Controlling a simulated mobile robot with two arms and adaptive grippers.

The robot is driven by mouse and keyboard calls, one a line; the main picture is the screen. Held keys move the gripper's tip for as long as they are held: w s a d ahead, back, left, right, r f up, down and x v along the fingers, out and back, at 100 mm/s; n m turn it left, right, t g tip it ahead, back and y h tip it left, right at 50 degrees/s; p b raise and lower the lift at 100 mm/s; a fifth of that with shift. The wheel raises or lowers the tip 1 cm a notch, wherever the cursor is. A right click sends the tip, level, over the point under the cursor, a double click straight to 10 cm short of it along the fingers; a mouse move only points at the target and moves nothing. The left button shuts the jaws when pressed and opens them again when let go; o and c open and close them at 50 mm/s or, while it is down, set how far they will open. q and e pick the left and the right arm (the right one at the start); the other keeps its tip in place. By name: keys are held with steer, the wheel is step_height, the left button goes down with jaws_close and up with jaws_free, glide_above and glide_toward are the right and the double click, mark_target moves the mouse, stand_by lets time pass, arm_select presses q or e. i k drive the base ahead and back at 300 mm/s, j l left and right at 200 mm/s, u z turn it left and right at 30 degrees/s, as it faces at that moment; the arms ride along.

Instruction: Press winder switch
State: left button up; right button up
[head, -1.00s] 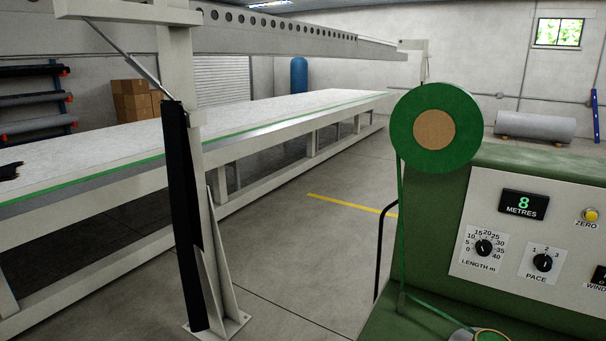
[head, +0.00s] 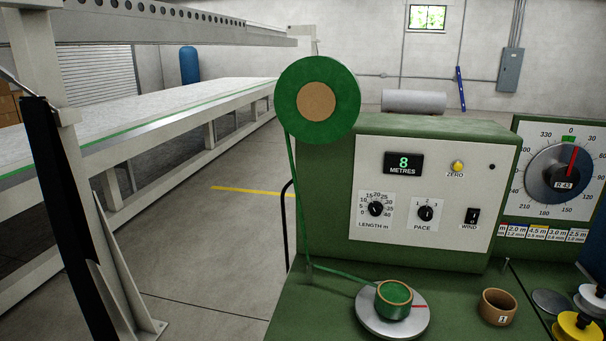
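The winder switch (head: 472,216) is a small black rocker labelled WIND, at the lower right of the white control panel (head: 380,228) on the green winder (head: 327,180). The panel also has a display (head: 403,164) reading 8 METRES, a yellow ZERO button (head: 458,167), a LENGTH knob (head: 376,209) and a PACE knob (head: 425,213). A green tape roll (head: 344,95) hangs at the upper left. Its tape runs down to a small green-wound core (head: 394,311) on a grey turntable (head: 366,322). Neither of my grippers is in view.
A dial gauge (head: 538,190) stands to the right. A brown cup-like core (head: 498,306) and yellow (head: 577,328) and white spools sit at the lower right. A gantry post (head: 80,160) and long table (head: 150,108) are on the left. Open floor lies between.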

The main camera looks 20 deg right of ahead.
mark_target(472, 216)
steer(key=z, duration=1.25)
